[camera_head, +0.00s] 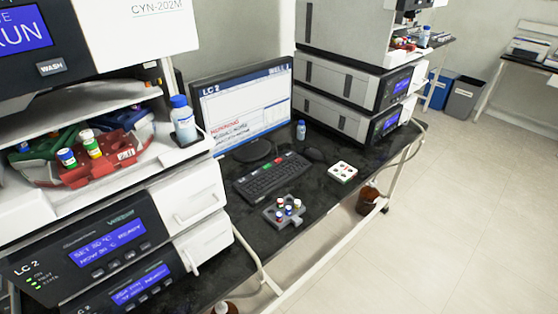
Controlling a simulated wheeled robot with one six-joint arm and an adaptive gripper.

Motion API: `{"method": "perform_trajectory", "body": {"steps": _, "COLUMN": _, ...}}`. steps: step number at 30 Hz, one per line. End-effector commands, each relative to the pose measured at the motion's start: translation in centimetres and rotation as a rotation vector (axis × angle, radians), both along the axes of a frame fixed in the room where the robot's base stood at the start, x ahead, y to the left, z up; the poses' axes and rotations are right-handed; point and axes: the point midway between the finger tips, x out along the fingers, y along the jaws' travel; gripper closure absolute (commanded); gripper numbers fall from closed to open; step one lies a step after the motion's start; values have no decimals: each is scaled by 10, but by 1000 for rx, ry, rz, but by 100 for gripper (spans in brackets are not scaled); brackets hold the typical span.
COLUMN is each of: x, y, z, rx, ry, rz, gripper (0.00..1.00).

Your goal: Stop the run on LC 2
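The monitor (243,108) stands on the dark bench, and its screen is headed LC 2 with red text that appears to read RUNNING. A black keyboard (272,177) lies in front of it, with one green key and one red key in its top row. The left instrument stack (105,240) carries an LC 2 label beside small green lights and has blue displays. Above it, a blue display shows text ending in RUN, cut by the frame edge, beside a WASH button (51,68). My gripper is not in view.
A grey vial rack (270,215) and a white tray (343,172) stand near the bench's front edge. A small bottle (301,130) is beside the monitor. A second stack (345,95) stands right. A brown bottle (368,200) is below the bench. The floor at right is clear.

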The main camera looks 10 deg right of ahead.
Motion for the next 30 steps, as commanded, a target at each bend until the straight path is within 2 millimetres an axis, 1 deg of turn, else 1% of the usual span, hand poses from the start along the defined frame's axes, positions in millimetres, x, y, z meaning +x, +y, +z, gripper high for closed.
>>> {"method": "perform_trajectory", "body": {"steps": 9, "x": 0, "y": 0, "z": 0, "rx": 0, "ry": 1, "rz": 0, "gripper": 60}}
{"method": "perform_trajectory", "body": {"steps": 10, "x": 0, "y": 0, "z": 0, "rx": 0, "ry": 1, "rz": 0, "gripper": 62}}
{"method": "perform_trajectory", "body": {"steps": 11, "x": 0, "y": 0, "z": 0, "rx": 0, "ry": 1, "rz": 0, "gripper": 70}}
{"method": "perform_trajectory", "body": {"steps": 12, "x": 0, "y": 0, "z": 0, "rx": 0, "ry": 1, "rz": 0, "gripper": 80}}
{"method": "perform_trajectory", "body": {"steps": 14, "x": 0, "y": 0, "z": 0, "rx": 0, "ry": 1, "rz": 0, "gripper": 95}}
{"method": "perform_trajectory", "body": {"steps": 15, "x": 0, "y": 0, "z": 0, "rx": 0, "ry": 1, "rz": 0, "gripper": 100}}
{"method": "perform_trajectory", "body": {"steps": 30, "x": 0, "y": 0, "z": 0, "rx": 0, "ry": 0, "rz": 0, "gripper": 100}}
